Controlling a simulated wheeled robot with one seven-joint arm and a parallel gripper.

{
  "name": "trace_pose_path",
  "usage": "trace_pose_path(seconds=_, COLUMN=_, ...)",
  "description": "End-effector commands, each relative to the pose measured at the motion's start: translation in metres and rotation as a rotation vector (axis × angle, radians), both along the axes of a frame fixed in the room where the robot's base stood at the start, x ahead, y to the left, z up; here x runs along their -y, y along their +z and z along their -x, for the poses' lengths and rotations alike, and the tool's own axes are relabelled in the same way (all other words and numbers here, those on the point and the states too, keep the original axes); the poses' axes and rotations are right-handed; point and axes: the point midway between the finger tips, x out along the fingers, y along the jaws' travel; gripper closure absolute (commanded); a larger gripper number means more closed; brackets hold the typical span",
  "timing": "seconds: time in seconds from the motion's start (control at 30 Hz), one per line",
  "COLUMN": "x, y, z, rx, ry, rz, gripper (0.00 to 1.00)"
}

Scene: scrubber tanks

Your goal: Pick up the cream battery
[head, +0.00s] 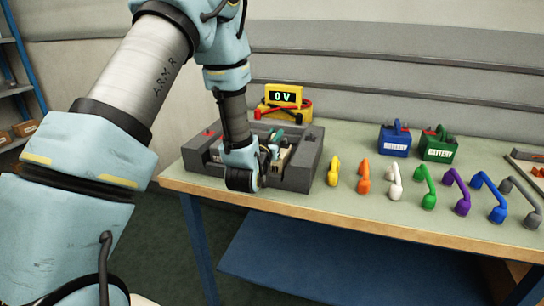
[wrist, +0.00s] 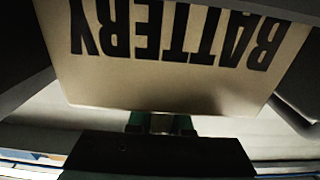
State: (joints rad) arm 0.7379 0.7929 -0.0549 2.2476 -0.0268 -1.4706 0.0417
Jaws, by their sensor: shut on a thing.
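The cream battery (head: 283,156) sits in the dark grey tray (head: 303,160) on the bench, mostly hidden behind my gripper (head: 272,150). In the wrist view the cream battery (wrist: 180,75) fills the upper middle, its black BATTERY lettering upside down and very close. My gripper is shut on the cream battery. The exact contact of the fingers is hidden in both views. I cannot tell whether the battery is lifted off the tray floor.
A yellow meter (head: 284,96) reading 0 V stands behind the tray. A blue battery (head: 395,141) and a green battery (head: 438,146) stand at the back right. Several coloured handle-shaped pieces, including a yellow one (head: 333,172), line the bench front. Bench between these rows is clear.

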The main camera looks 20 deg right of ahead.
Motion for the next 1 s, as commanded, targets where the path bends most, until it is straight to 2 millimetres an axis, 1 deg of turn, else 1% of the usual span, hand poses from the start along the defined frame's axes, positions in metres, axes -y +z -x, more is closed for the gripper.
trace_pose_path(seconds=0.27, x=0.001, y=0.011, z=-0.001, rx=0.007, ry=0.000, rz=0.007, gripper=1.00)
trace_pose_path(seconds=0.37, x=0.001, y=0.021, z=-0.001, rx=0.008, ry=0.000, rz=0.007, gripper=1.00)
trace_pose_path(seconds=0.8, x=0.001, y=0.083, z=-0.001, rx=0.010, ry=0.000, rz=0.009, gripper=1.00)
trace_pose_path(seconds=1.0, x=0.001, y=0.099, z=-0.001, rx=0.007, ry=0.000, rz=0.006, gripper=1.00)
